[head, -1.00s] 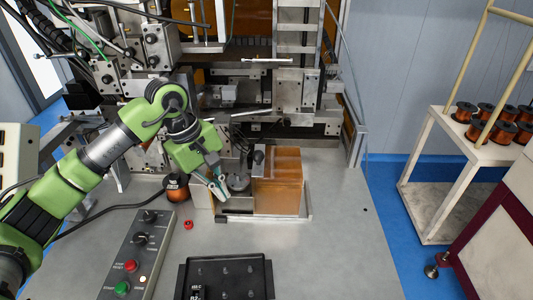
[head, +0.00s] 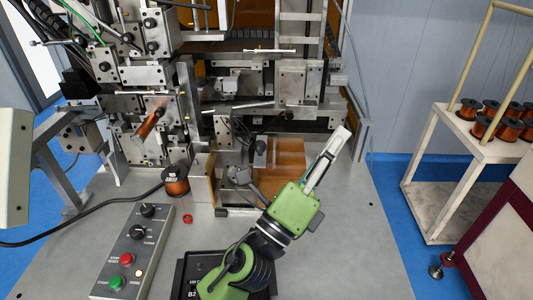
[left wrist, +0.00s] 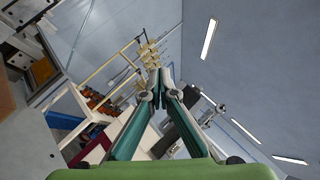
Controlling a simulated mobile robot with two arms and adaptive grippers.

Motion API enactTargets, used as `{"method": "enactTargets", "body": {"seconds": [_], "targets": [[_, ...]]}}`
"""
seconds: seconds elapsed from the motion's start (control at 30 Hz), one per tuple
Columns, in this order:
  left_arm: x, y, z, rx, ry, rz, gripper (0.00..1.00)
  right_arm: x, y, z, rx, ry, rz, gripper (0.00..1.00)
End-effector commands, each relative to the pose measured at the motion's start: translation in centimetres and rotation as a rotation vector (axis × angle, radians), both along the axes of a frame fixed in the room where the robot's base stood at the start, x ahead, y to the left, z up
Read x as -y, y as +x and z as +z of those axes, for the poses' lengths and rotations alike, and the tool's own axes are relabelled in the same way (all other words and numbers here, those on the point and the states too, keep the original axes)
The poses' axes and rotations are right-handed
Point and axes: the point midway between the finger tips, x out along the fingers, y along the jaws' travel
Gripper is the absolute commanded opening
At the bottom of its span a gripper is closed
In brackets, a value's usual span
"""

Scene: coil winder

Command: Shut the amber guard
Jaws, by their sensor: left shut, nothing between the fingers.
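The amber guard (head: 285,160) is a see-through box-like cover on the machine's table, at the middle of the head view. A grey mechanism (head: 240,175) is uncovered to its left. My left gripper (head: 341,135) is just right of the guard in the head view, its fingers pointing up and right; its wrist hides the guard's lower right part. I cannot tell whether it touches the guard. In the left wrist view its fingers (left wrist: 159,80) are together with nothing between them. My right gripper is not in view.
A control panel (head: 135,248) with buttons and a black tray (head: 188,270) are at the front. A copper spool (head: 175,180) stands left of the guard. The winder's metal frame (head: 310,85) rises behind. The table's right part is clear. A trolley (head: 440,165) with spools stands farther right.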

Motion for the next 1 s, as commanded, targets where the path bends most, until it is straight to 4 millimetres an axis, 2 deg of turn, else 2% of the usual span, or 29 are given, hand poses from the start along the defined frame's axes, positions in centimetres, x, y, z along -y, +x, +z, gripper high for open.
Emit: {"method": "enactTargets", "body": {"seconds": [0.1,0.2,0.3,0.4,0.53,0.63,1.0], "targets": [[-3.8,1.8,-3.4,-0.285,-0.237,0.095,0.00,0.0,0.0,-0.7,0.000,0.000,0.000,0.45],[-6.3,2.5,-6.6,-0.477,-0.388,0.165,0.00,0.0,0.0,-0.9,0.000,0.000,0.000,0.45],[-8.0,2.7,-9.2,-0.606,-0.487,0.216,0.00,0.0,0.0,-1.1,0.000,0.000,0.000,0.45],[-8.8,2.6,-10.6,-0.673,-0.538,0.244,0.00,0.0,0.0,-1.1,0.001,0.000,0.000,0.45],[-8.9,3.3,-10.8,-0.692,-0.550,0.254,0.00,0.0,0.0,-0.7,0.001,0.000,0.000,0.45],[-8.7,4.7,-10.5,-0.689,-0.548,0.255,0.00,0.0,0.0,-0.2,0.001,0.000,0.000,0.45],[-7.4,12.1,-9.6,-0.688,-0.545,0.255,0.00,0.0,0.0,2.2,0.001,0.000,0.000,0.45]]}}
